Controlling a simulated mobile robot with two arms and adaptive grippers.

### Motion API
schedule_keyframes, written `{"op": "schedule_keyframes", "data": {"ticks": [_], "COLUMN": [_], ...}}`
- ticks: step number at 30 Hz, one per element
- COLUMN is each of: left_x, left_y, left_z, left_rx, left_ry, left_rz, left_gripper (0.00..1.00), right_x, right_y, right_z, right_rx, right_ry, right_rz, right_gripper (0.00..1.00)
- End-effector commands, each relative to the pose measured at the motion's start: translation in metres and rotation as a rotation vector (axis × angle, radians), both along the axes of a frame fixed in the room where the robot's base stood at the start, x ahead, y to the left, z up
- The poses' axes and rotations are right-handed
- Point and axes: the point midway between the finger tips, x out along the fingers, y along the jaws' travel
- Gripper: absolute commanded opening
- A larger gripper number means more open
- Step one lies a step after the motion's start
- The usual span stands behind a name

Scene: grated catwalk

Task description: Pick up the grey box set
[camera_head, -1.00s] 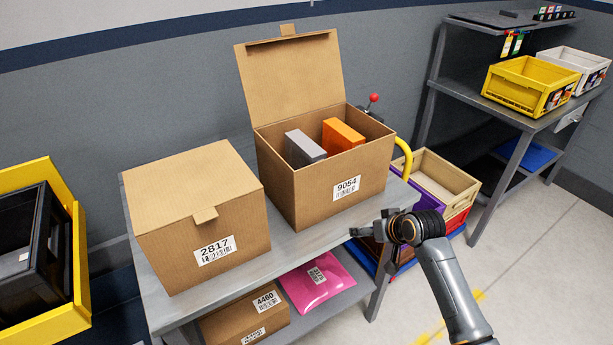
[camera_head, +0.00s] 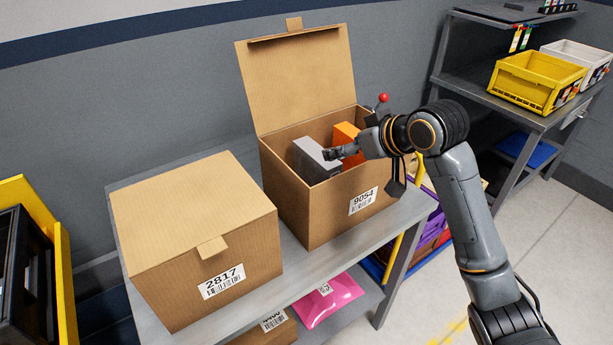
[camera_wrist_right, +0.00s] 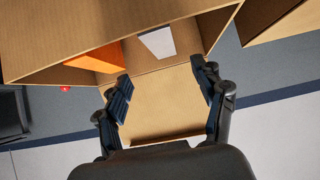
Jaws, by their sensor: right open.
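The grey box (camera_head: 314,160) stands inside the open cardboard box 9054 (camera_head: 318,207), to the left of an orange box (camera_head: 346,135). In the right wrist view the grey box (camera_wrist_right: 157,41) shows as a pale face beyond the fingers, right of the orange box (camera_wrist_right: 97,57). My right gripper (camera_head: 334,154) is at the open top of the cardboard box, close to the grey box in the head view. In the wrist view its fingers (camera_wrist_right: 164,86) are spread with nothing between them. I cannot tell whether they touch the grey box. My left gripper is not in view.
A closed cardboard box 2817 (camera_head: 198,235) stands left of the open box on the metal table (camera_head: 262,306). The open box's lid (camera_head: 298,78) rises at the back. A pink package (camera_head: 325,300) lies on the shelf below. Yellow bin (camera_head: 535,82) is on the right rack.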

Motion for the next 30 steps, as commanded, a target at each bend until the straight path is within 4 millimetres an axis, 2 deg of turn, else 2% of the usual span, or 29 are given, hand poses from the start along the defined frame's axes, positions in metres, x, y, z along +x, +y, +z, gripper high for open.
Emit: {"op": "schedule_keyframes", "data": {"ticks": [5, 12, 15, 20, 25, 30], "left_x": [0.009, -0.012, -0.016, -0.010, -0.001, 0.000], "left_y": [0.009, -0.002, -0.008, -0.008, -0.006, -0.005], "left_z": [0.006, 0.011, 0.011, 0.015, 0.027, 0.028], "left_rx": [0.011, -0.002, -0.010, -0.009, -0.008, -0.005], "left_ry": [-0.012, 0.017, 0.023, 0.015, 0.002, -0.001], "left_rz": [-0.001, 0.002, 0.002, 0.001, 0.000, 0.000], "left_gripper": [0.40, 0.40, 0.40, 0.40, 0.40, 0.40], "right_x": [0.015, 0.045, 0.051, 0.057, 0.072, 0.083], "right_y": [0.013, 0.033, 0.038, 0.043, 0.057, 0.064], "right_z": [-0.014, -0.041, -0.048, -0.054, -0.068, -0.080], "right_rx": [0.000, 0.000, 0.000, -0.001, -0.001, 0.000], "right_ry": [0.004, 0.002, 0.002, 0.002, 0.003, 0.001], "right_rz": [0.002, 0.002, 0.002, 0.001, 0.002, 0.001], "right_gripper": [0.69, 0.69, 0.69, 0.69, 0.69, 0.69]}}
